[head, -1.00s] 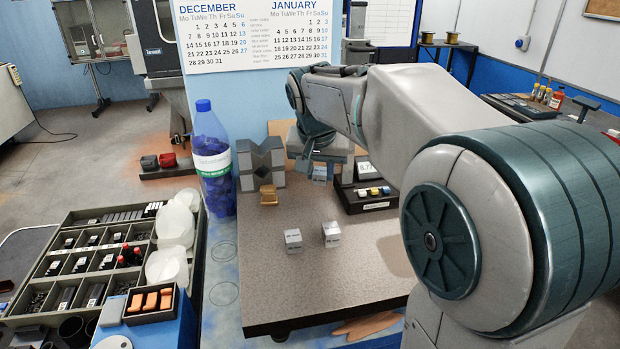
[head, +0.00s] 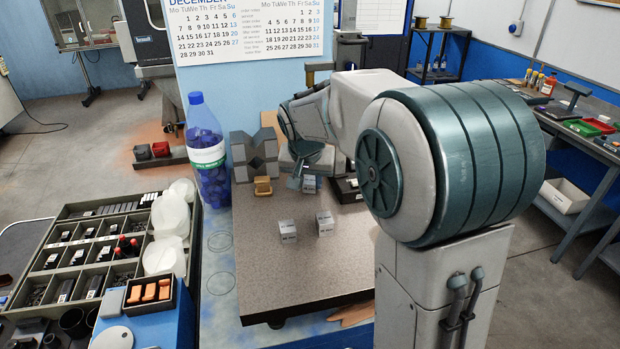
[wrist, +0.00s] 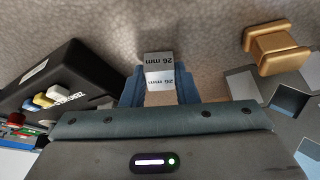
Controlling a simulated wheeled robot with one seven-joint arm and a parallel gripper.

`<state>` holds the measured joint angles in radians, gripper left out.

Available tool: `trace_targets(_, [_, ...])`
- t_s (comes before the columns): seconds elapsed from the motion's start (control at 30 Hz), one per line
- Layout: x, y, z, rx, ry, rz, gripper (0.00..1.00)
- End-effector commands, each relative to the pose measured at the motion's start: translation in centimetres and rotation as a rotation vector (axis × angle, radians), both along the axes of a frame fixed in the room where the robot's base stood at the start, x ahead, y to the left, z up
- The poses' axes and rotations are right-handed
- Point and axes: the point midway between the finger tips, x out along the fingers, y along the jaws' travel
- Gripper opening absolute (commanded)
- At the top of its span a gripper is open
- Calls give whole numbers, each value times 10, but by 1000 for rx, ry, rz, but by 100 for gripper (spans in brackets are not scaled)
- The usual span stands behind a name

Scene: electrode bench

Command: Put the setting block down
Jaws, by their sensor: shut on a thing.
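The setting block (wrist: 158,68) is a small grey-and-white cube marked "26 mm". In the wrist view my gripper (wrist: 159,82) is shut on it, one finger on each side. In the head view my gripper (head: 303,178) is at the back of the granite plate (head: 275,270), right of the grey V-blocks (head: 255,155). The block (head: 310,184) shows just below it, partly hidden by the gripper. I cannot tell whether it touches the plate. Two similar cubes, left (head: 287,230) and right (head: 325,223), stand on the plate nearer the front.
A brass spool-shaped piece (head: 263,186) stands before the V-blocks. A black stand (wrist: 62,88) with coloured buttons is beside my gripper, mostly hidden by my arm in the head view. A blue bottle (head: 208,160) stands left. The front of the plate is clear.

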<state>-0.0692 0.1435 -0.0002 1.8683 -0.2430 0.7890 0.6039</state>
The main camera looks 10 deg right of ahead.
Motion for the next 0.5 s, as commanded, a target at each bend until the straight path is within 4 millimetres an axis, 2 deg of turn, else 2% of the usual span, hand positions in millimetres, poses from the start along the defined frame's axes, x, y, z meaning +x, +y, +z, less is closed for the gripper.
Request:
trace_targets(0.1, [0,0,-4,0,-1,0,0])
trace_targets(0.13, [0,0,-4,0,0,0,33])
trace_targets(0.2, [0,0,-3,0,0,0,49])
trace_targets(0.5, [0,0,-2,0,0,0,49])
